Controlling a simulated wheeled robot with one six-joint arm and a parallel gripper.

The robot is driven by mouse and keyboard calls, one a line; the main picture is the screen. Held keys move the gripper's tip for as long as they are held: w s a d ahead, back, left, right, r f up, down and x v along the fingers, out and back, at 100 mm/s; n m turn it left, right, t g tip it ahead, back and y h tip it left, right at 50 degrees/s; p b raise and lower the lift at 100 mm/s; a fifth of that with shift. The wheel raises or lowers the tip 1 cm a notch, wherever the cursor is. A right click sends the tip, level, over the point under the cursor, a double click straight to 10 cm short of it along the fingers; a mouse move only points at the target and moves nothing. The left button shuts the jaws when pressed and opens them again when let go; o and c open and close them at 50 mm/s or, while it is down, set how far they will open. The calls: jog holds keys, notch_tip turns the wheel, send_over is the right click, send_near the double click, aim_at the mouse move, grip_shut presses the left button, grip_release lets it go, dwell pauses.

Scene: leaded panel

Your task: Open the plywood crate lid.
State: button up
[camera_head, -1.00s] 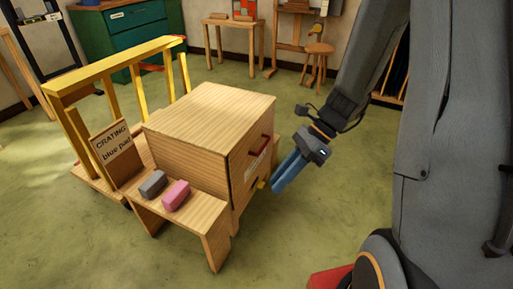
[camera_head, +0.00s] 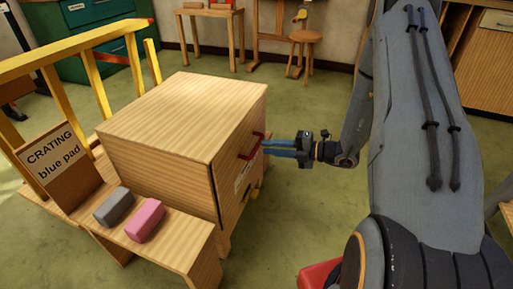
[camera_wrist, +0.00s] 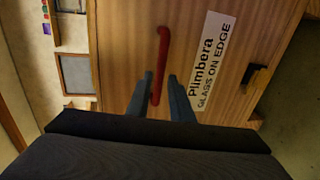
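The plywood crate (camera_head: 180,115) stands closed in the middle of the head view, its top flat and its right-hand face carrying a red handle (camera_head: 252,146). In the wrist view the red handle (camera_wrist: 161,64) runs upright on the wooden face, beside a white label reading "Plimbera GLASS ON EDGE" (camera_wrist: 208,65). My gripper (camera_head: 266,147) points at the handle from the right. In the wrist view its two blue fingers (camera_wrist: 160,85) are apart, with the handle's lower end between them. I cannot tell whether either finger touches the handle.
A low bench (camera_head: 182,250) in front of the crate holds a grey block (camera_head: 114,206) and a pink block (camera_head: 146,219). A sign reading "CRATING blue pad" (camera_head: 55,158) and a yellow rack (camera_head: 75,45) stand at left. Green floor is free behind the crate.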

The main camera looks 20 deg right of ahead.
aim_at(257, 145)
jog(key=b+x, duration=0.1)
jog(key=x, duration=0.4)
jog(key=shift+a, duration=0.3)
grip_shut()
